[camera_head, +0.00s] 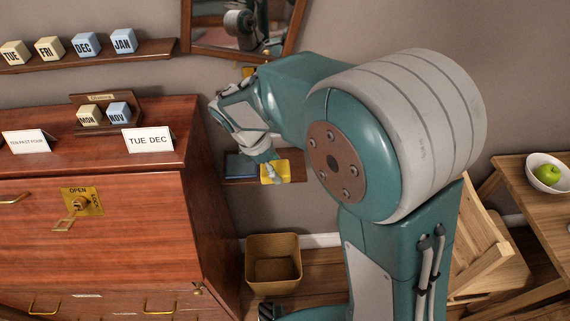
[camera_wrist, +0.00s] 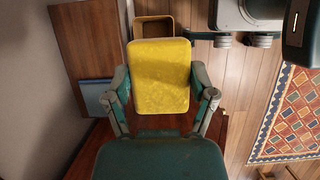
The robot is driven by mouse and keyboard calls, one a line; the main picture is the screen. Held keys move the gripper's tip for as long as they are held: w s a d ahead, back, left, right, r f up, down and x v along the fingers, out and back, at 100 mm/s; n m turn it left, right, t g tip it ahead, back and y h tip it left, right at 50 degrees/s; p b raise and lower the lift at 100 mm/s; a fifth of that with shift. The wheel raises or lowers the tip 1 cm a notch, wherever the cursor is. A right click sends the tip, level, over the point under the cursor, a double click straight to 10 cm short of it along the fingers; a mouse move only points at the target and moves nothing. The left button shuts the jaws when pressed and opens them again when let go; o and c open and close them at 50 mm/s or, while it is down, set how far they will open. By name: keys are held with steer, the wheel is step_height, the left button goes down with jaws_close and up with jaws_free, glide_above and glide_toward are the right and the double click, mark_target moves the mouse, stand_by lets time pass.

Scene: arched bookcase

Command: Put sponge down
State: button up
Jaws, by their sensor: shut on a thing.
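The yellow sponge (camera_head: 275,172) is in my gripper (camera_head: 268,168), above or at a small wooden shelf (camera_head: 294,180) between the dresser and my arm in the head view. In the wrist view the sponge (camera_wrist: 160,72) fills the space between the two fingers of my gripper (camera_wrist: 160,92), which are shut on its sides. I cannot tell whether the sponge touches the shelf. A dark blue item (camera_head: 240,167) lies on the shelf left of the sponge; it also shows in the wrist view (camera_wrist: 96,97).
A wooden bin (camera_head: 274,274) stands on the floor below the shelf. A reddish wooden dresser (camera_head: 120,220) is close on the left. A mirror (camera_head: 205,30) hangs above. A table (camera_head: 530,205) with a bowl (camera_head: 552,182) holding a green apple (camera_head: 547,175) is on the right.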

steer(key=shift+d, duration=0.1)
steer(key=w+d+f, duration=0.2)
steer(key=w+f, duration=0.2)
steer(key=w, duration=0.4)
glide_above(291, 164)
steer(key=a, duration=0.1)
steer(key=f, duration=0.5)
steer(key=shift+s+a+f, duration=0.15)
steer(key=shift+s, duration=0.05)
steer(key=shift+w+f, duration=0.15)
steer(key=shift+f, duration=0.7)
steer(key=shift+w+f, duration=0.1)
steer(key=shift+f, duration=0.75)
steer(key=shift+f, duration=0.1)
steer(key=o, duration=0.9)
steer(key=v, duration=0.7)
steer(key=shift+s+a, duration=0.15)
steer(key=shift+a, duration=0.05)
